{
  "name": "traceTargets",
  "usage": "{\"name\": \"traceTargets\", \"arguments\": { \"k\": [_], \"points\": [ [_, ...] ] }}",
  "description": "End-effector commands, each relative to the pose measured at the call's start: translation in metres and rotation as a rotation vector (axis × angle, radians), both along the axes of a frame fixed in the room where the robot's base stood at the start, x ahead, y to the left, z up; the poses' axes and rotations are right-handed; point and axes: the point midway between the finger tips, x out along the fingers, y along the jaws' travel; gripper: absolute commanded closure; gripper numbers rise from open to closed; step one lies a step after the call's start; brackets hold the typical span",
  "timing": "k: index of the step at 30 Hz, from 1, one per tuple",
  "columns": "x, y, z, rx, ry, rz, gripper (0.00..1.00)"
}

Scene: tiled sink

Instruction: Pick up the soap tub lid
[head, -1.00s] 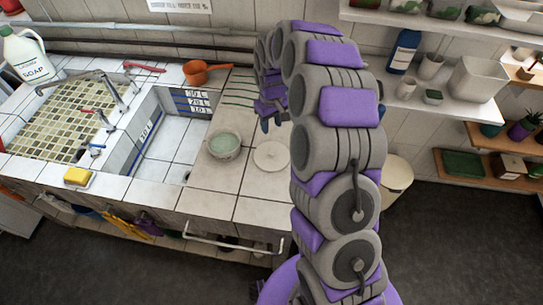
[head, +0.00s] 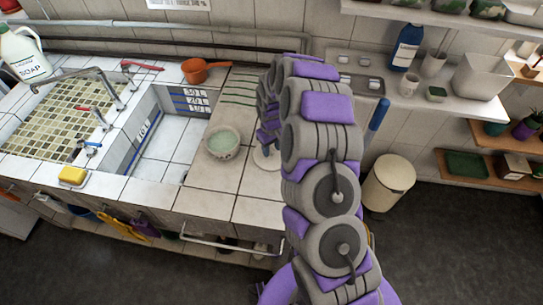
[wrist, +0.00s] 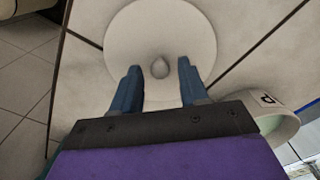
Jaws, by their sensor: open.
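The soap tub lid (wrist: 137,38) is a round pale disc with a small knob (wrist: 160,68) at its middle. It lies flat on the tiled counter, and in the head view my arm partly hides it (head: 262,160). The soap tub (head: 222,142), a pale round bowl with green contents, stands to its left; its rim also shows at the right of the wrist view (wrist: 284,128). My gripper (wrist: 157,72) is open, its two blue fingers over the lid with the knob between them. No contact shows. In the head view the fingertips are mostly hidden.
A sink basin (head: 172,150) lies left of the tub. An orange pot (head: 203,70) stands behind, and a yellow sponge (head: 73,176) lies on the front ledge. A pale bin (head: 388,184) stands on the floor at right, below a shelf.

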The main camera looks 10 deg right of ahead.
Motion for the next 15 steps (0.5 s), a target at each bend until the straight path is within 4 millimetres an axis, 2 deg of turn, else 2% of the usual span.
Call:
{"name": "traceTargets", "arguments": {
  "k": [1, 3, 10, 15],
  "points": [
    [-0.0009, -0.0001, -0.0088, -0.001, 0.003, 0.001, 0.56],
    [-0.0011, -0.0002, -0.0137, -0.001, 0.003, 0.001, 0.56],
    [-0.0006, -0.0001, -0.0138, -0.002, 0.001, 0.001, 0.57],
    [-0.0006, -0.0001, -0.0138, -0.001, 0.003, 0.001, 0.73]
  ]
}}
